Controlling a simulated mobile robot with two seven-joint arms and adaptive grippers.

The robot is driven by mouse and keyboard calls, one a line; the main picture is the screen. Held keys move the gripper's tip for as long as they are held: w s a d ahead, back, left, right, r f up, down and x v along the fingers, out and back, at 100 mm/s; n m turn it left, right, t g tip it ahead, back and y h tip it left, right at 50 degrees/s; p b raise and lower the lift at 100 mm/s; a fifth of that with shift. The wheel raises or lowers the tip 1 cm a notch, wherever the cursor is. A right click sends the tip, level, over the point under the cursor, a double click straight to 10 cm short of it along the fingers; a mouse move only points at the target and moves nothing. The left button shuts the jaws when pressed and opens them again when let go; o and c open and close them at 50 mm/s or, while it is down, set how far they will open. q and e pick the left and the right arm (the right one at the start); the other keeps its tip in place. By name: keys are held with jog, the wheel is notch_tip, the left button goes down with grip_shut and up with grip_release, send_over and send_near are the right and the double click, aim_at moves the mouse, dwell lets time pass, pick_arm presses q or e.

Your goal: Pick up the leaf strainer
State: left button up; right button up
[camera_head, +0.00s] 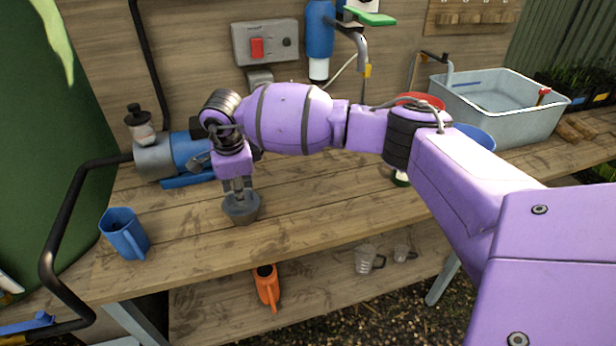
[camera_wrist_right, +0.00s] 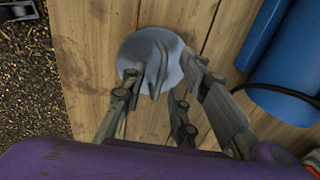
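The leaf strainer (camera_head: 242,210) looks like a small grey cone-shaped cup and stands on the wooden bench near its front edge. In the right wrist view, the strainer (camera_wrist_right: 137,52) shows as a round grey top with an upright loop or tab. My right gripper (camera_head: 238,188) points down just above it. In the right wrist view, the gripper (camera_wrist_right: 163,80) has its fingers spread to both sides of the upright part, with a visible gap. I cannot tell whether any finger touches it. My left gripper is not in view.
A blue jug (camera_head: 125,236) stands left on the bench. A blue and grey pump (camera_head: 178,155) lies close behind the gripper. A grey sink (camera_head: 505,105) is at the right. An orange watering can (camera_head: 266,286) is on the lower shelf. Bench right of the strainer is clear.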

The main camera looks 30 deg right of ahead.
jog(key=shift+w+f, duration=0.1)
jog(key=shift+f, duration=0.35)
grip_shut()
jog(key=shift+r, duration=0.1)
jog(key=shift+r, duration=0.1)
